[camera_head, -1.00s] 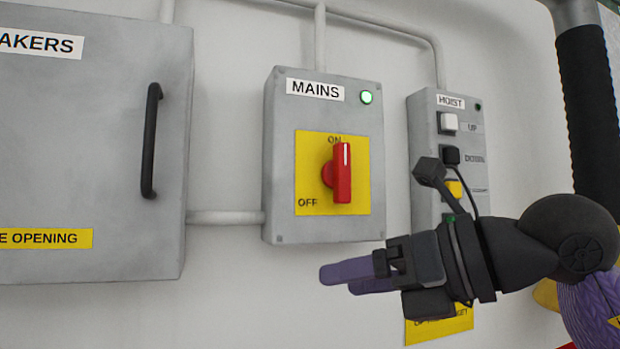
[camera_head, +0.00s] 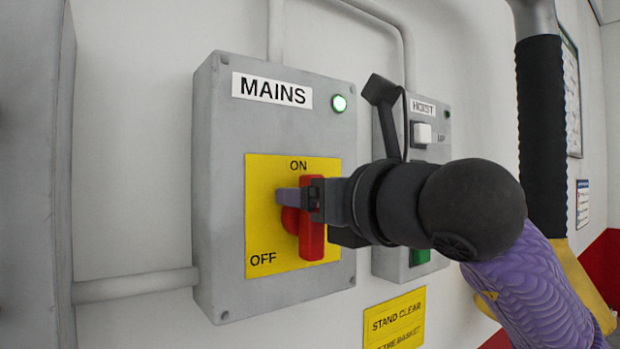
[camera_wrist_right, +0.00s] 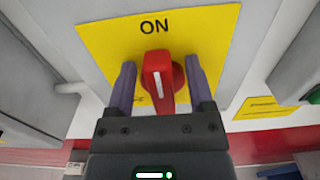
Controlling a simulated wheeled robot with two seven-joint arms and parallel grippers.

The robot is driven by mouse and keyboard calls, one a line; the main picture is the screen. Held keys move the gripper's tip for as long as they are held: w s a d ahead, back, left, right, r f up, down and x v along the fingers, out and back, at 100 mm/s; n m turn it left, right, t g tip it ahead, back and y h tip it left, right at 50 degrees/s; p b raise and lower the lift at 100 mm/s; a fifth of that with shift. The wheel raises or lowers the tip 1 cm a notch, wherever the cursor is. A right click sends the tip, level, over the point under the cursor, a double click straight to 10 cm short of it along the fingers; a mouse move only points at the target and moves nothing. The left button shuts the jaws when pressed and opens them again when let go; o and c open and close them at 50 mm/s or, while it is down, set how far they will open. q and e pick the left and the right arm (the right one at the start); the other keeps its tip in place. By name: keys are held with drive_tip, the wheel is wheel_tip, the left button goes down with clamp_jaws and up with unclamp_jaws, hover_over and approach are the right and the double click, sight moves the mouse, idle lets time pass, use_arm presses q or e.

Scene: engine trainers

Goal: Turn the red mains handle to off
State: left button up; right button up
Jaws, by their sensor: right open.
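The red mains handle (camera_head: 311,240) sits on a yellow plate (camera_head: 262,217) on the grey MAINS box (camera_head: 222,150). It stands upright, with its white mark toward ON; OFF is at the plate's lower left. In the right wrist view the handle (camera_wrist_right: 158,80) stands between the two purple fingers of my open right gripper (camera_wrist_right: 158,85), with a gap visible on each side. My left gripper is not in view.
The grey HOIST box (camera_head: 384,130) with its buttons is just right, partly behind my right arm. A cabinet side (camera_head: 38,170) stands at the left, joined to the MAINS box by a conduit (camera_head: 135,285). A yellow sign (camera_head: 394,320) is below.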

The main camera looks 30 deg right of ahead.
sight(277, 217)
drive_tip(key=shift+w+f, duration=0.1)
clamp_jaws()
drive_tip(key=shift+a+n, duration=0.1)
drive_tip(key=shift+n, duration=0.2)
drive_tip(key=n, duration=0.3)
drive_tip(key=a+f+n+b, duration=0.1)
drive_tip(key=n, duration=0.2)
drive_tip(key=a+n+b, duration=0.1)
drive_tip(key=n, duration=0.3)
drive_tip(key=shift+f, duration=0.15)
drive_tip(key=n, duration=0.4)
drive_tip(key=shift+a+f+b, duration=0.25)
drive_tip(key=shift+f+b, duration=0.1)
drive_tip(key=shift+f+n, duration=0.15)
drive_tip(key=shift+n, duration=1.45)
